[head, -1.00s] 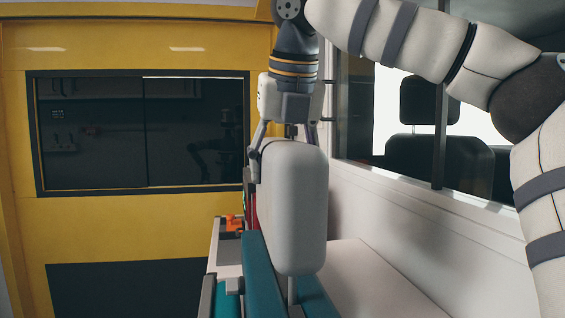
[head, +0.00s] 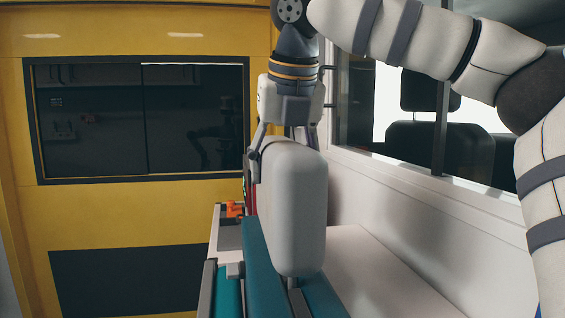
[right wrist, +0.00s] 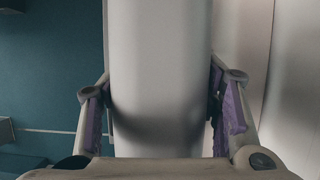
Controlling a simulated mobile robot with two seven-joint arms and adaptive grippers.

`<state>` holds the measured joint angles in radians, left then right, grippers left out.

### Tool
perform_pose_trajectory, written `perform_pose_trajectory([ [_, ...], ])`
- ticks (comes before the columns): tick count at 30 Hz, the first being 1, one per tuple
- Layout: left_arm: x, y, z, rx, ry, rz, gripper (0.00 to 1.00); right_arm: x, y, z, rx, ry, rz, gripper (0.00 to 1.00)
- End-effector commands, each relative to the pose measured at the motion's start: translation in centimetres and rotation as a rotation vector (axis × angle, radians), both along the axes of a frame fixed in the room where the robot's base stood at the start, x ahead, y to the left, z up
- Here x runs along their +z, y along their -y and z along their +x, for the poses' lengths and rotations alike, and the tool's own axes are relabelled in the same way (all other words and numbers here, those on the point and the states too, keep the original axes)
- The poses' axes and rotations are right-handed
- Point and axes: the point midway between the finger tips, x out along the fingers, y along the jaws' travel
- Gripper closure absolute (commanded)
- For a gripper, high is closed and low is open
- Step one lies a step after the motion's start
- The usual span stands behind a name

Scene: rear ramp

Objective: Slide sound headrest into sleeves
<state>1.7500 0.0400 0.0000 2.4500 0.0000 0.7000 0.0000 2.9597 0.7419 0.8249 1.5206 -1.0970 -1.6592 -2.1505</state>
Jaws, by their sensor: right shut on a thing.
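The headrest (head: 299,215) is a light grey padded block in the middle of the head view. My right gripper (head: 284,160) comes down from above and is shut on its upper part. In the right wrist view the headrest (right wrist: 160,75) fills the middle between the two purple-padded fingers of the gripper (right wrist: 160,108). Below the headrest is the teal seat back (head: 268,262). The sleeves cannot be made out clearly. My left gripper is not in view.
A white wall and ledge (head: 385,215) with a window stand close on the right. A yellow wall (head: 140,220) with a dark window is behind at left. An orange item (head: 235,209) lies on a pale surface left of the headrest.

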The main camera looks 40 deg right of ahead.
Motion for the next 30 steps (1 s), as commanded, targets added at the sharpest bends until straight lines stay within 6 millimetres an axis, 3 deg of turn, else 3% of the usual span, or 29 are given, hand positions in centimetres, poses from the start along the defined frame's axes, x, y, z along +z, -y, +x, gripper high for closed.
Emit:
perform_pose_trajectory([
  [30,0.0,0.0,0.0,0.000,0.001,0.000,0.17,-2.3,0.0,0.0,-0.001,0.003,0.001,0.96],
])
